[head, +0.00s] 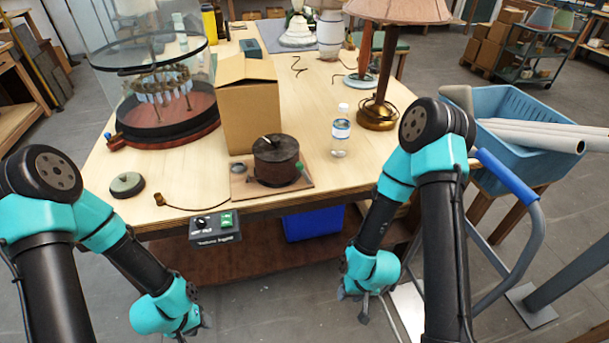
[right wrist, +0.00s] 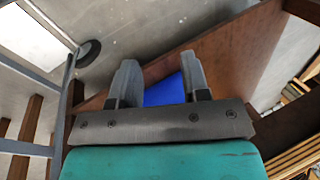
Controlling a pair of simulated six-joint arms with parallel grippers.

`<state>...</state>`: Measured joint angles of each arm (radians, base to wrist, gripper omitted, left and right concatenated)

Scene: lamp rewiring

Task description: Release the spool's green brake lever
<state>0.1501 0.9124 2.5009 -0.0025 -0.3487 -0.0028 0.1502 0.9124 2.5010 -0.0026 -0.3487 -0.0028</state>
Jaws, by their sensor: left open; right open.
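The dark brown spool (head: 276,160) stands on a small board (head: 241,187) near the front edge of the table. A small green knob (head: 299,166), which looks like the end of the brake lever, shows at the spool's right side. My left gripper (head: 196,325) hangs low in front of the table, below the tabletop, and is empty. My right gripper (head: 371,296) also hangs below table height, right of the spool. In the right wrist view its fingers (right wrist: 158,85) are apart with nothing between them. Both are well away from the spool.
A cardboard box (head: 249,115) stands behind the spool. A water bottle (head: 341,131) is to its right, a brass lamp (head: 378,110) beyond. A switch box (head: 215,230) is on the table's front edge. A glass case (head: 165,90) is at back left. A blue bin (head: 313,222) sits below.

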